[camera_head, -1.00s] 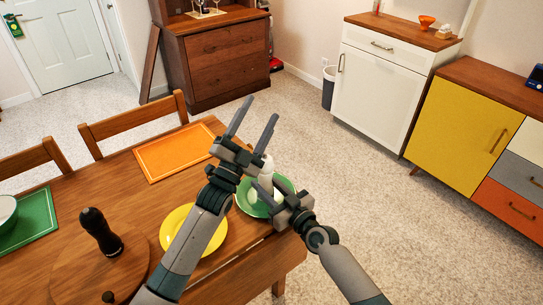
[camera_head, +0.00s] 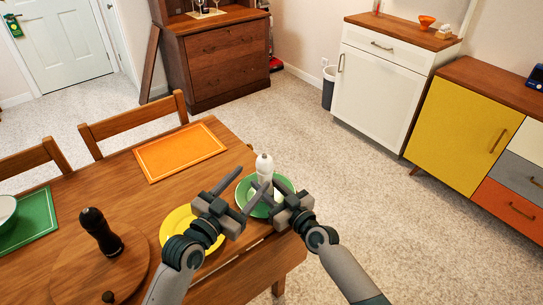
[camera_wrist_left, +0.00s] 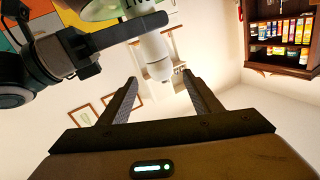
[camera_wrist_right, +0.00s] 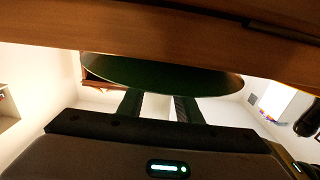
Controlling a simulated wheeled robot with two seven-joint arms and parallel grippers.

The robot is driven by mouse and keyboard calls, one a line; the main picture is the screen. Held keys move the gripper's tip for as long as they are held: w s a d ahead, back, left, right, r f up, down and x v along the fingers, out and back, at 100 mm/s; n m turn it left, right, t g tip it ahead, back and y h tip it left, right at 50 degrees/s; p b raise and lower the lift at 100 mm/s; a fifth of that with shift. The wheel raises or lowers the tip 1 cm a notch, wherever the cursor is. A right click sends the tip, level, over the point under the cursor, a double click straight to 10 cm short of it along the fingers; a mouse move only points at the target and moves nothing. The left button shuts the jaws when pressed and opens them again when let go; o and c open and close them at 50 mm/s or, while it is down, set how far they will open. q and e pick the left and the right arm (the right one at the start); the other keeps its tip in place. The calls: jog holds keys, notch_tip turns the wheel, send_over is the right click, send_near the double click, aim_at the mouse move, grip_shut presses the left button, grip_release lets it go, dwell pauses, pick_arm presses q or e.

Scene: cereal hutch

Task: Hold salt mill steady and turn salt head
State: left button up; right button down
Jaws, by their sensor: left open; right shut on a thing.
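The white salt mill (camera_head: 264,168) stands upright at the green plate (camera_head: 285,184); its lower part is hidden behind my grippers. My right gripper (camera_head: 268,194) is shut on the mill's lower body from the right. My left gripper (camera_head: 252,179) is open, fingers pointing up and right, close to the mill's left side. In the left wrist view the mill (camera_wrist_left: 154,52) appears ahead of the open fingers (camera_wrist_left: 160,90), with a right gripper finger across it. In the right wrist view the dark plate (camera_wrist_right: 160,70) hides the fingertips and mill.
A yellow plate (camera_head: 177,222) lies below my left arm. A dark pepper mill (camera_head: 100,230) stands on a round wooden board (camera_head: 75,265) at left. An orange placemat (camera_head: 180,152) lies behind, and a green placemat (camera_head: 40,225) far left. The table edge is close to the right.

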pick_arm(q)
jog(key=shift+w+d, duration=0.1)
jog(key=x, duration=1.1)
jog(key=shift+w, duration=0.35)
jog(key=shift+d, duration=0.15)
jog(key=c, duration=1)
